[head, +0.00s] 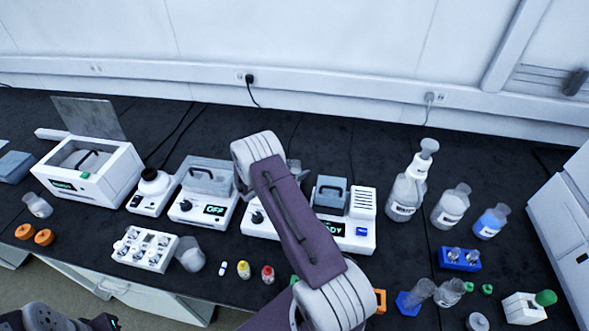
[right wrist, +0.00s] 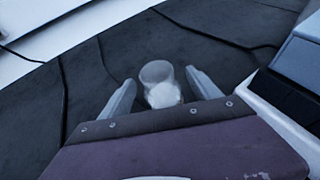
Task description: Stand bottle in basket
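A clear bottle (right wrist: 158,72) with a whitish part stands between the two fingers of my right gripper (right wrist: 161,80) in the right wrist view. Narrow gaps show beside it, so the fingers look open around it. In the head view my right arm covers most of that spot, and only a bit of clear plastic (head: 294,166) shows beside the arm. A grey basket with a black handle (head: 331,190) sits in the white device right of the arm. Another handled basket (head: 88,160) lies in the open-lidded white bath at left.
A device reading OFF (head: 206,210) stands left of my arm. A wash bottle (head: 405,195) and reagent bottles (head: 450,207) stand at right. A white vial rack (head: 145,249), small vials and blue racks (head: 459,260) line the front. The back of the bench is mostly clear.

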